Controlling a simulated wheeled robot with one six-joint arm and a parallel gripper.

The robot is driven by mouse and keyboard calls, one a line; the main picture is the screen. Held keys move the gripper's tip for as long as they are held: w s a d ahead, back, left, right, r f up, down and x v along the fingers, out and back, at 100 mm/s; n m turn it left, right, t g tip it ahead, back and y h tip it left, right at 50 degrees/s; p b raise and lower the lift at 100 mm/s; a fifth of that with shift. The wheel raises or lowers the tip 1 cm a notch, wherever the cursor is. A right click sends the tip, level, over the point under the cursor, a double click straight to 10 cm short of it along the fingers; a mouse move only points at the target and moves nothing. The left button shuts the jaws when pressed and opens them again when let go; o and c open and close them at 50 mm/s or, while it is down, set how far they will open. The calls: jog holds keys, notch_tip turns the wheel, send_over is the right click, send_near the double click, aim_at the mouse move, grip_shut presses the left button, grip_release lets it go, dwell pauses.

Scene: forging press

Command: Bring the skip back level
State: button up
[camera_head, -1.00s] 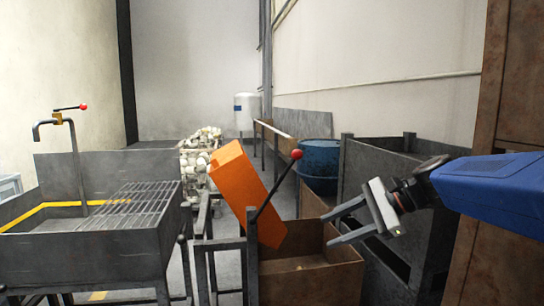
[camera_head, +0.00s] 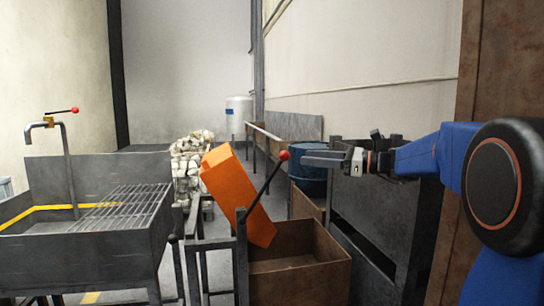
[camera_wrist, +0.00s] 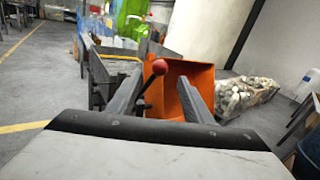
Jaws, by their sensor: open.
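The orange skip (camera_head: 238,192) is tipped steeply over a rusty brown bin (camera_head: 300,275). A dark lever (camera_head: 262,185) with a red ball knob (camera_head: 284,155) rises beside the skip, leaning right. My gripper (camera_head: 308,158) reaches in from the right, its fingers pointing left close to the knob. In the wrist view the skip (camera_wrist: 190,72) lies ahead, and the red knob (camera_wrist: 160,67) shows between the two open fingers (camera_wrist: 158,90). Nothing is visibly gripped. I cannot tell whether a finger touches the knob.
A grey sink with a grate (camera_head: 125,210) and a tap (camera_head: 62,150) stands at left. A dark steel bin (camera_head: 375,205) stands below my arm, with a blue drum (camera_head: 308,172) behind. A crate of pale stones (camera_head: 190,160) is further back. A rusty column (camera_head: 475,90) is at right.

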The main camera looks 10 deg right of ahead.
jog(key=x, duration=1.3)
jog(key=shift+w, duration=0.2)
jog(key=shift+a, duration=0.15)
grip_shut()
